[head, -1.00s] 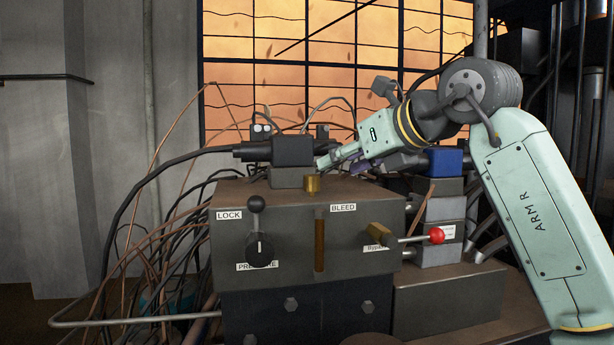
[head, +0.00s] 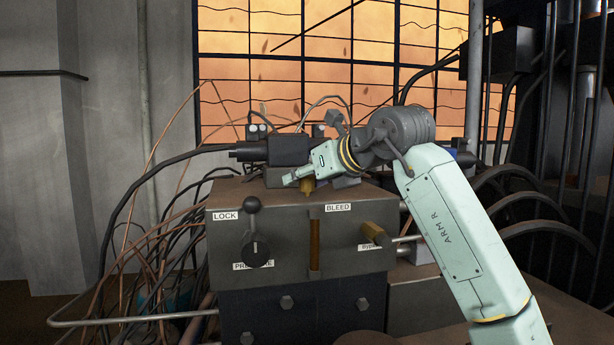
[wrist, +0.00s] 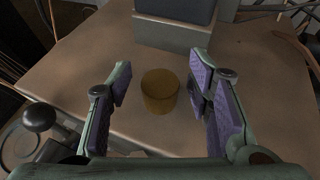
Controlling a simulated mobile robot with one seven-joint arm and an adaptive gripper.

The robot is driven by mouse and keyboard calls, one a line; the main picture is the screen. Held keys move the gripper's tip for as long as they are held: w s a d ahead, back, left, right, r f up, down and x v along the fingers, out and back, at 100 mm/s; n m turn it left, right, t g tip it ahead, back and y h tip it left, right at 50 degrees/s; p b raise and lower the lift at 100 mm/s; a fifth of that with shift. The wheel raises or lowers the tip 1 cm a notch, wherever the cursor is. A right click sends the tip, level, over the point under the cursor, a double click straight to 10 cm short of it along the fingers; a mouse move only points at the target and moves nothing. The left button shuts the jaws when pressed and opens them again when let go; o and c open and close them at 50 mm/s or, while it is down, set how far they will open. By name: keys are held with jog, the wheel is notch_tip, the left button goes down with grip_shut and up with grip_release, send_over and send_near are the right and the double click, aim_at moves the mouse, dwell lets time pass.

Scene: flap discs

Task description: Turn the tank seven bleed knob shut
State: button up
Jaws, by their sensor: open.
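The bleed knob is a small brass cylinder (wrist: 160,91) on top of the grey-brown valve box (head: 300,258). In the head view the brass knob (head: 307,185) shows just below my gripper, partly hidden by it. In the wrist view my gripper (wrist: 160,88) is open, with one purple-padded finger on each side of the knob and clear gaps to it. A BLEED label (head: 338,207) is on the front edge of the box, above a brown vertical slot (head: 314,245).
A LOCK lever with a black ball (head: 252,204) stands at the box's front left. A brass bypass handle (head: 379,235) sticks out at the right. A dark block (head: 288,150) stands behind the knob. Loose cables crowd the left side.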

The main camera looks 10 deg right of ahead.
grip_shut()
dwell(0.4)
